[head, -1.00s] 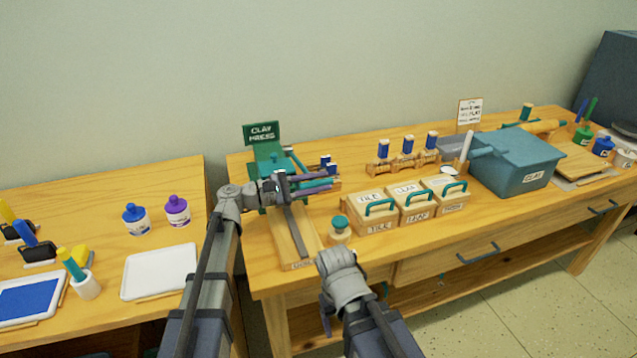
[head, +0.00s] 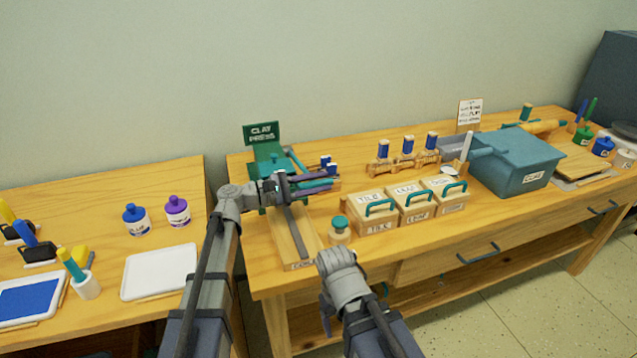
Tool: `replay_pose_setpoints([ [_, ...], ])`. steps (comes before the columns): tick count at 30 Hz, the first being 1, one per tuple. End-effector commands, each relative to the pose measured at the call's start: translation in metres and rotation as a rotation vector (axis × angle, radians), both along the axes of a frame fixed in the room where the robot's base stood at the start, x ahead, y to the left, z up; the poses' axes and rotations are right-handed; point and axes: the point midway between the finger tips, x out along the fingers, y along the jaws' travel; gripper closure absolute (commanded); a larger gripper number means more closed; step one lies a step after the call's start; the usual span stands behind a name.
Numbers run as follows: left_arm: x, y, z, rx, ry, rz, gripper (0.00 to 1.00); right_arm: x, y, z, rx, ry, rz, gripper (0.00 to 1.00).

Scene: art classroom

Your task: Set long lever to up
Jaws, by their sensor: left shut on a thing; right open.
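The green clay press (head: 268,158) stands at the left end of the long wooden table, below its "CLAY PRESS" sign. A thin teal bar (head: 297,160), which looks like the long lever, slants from the press down toward my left gripper (head: 318,184). My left gripper is shut on the lever, its fingers pointing right; they and the wrist hide much of the lever and the press's front. My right gripper (head: 326,312) is open and hangs low before the table's front edge, mostly hidden by its own wrist.
A wooden board (head: 288,243) lies before the press, beside a teal-topped knob (head: 339,229). Three lidded boxes (head: 380,211) with teal handles stand to the right, then a blue-grey clay bin (head: 522,163). Small blue-topped stamps stand behind the boxes. A gap separates the left table (head: 100,200).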

Motion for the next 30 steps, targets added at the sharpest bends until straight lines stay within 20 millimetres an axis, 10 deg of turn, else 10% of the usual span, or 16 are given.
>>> replay_pose_setpoints([
  [16, 0.006, 0.002, 0.025, -0.022, 0.062, -0.001, 1.0, 0.0, 0.0, 0.024, 0.0, 0.0, 0.0, 0.26],
  [30, 0.049, 0.016, 0.127, -0.134, 0.4, 0.0, 1.0, 0.0, 0.0, 0.126, 0.0, 0.0, -0.001, 0.26],
])
